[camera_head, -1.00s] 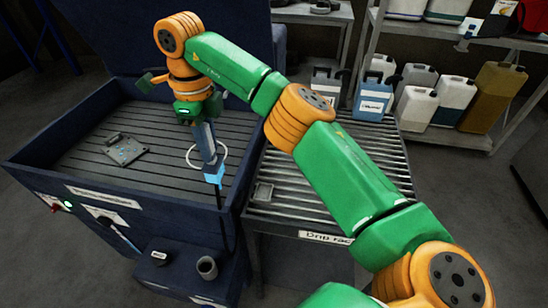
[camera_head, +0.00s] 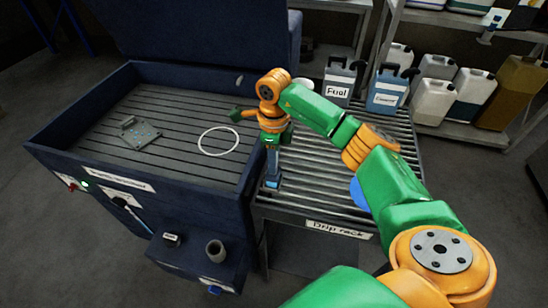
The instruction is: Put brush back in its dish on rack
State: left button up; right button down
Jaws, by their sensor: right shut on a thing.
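My right gripper (camera_head: 272,176) points down over the left edge of the slatted drip rack (camera_head: 322,192). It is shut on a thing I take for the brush. A light blue part (camera_head: 272,184) shows at the jaws, low over the rack; whether it touches the rack I cannot tell. The dish is not visible; the gripper covers the area where it showed earlier. My left gripper is not in view.
The dark blue wash basin (camera_head: 88,165) stands left, holding a grey metal plate (camera_head: 140,133) and a white ring (camera_head: 218,141). A small cup (camera_head: 215,251) stands on its front ledge.

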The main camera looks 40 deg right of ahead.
jog(key=c, duration=0.7)
grip_release()
notch_tip(320, 180, up, 4)
jog(key=shift+w+r+b, duration=0.1)
jog(key=shift+b, duration=0.5)
notch_tip(320, 180, up, 8)
jog(key=shift+r+p, duration=0.1)
jog(key=shift+p, duration=0.85)
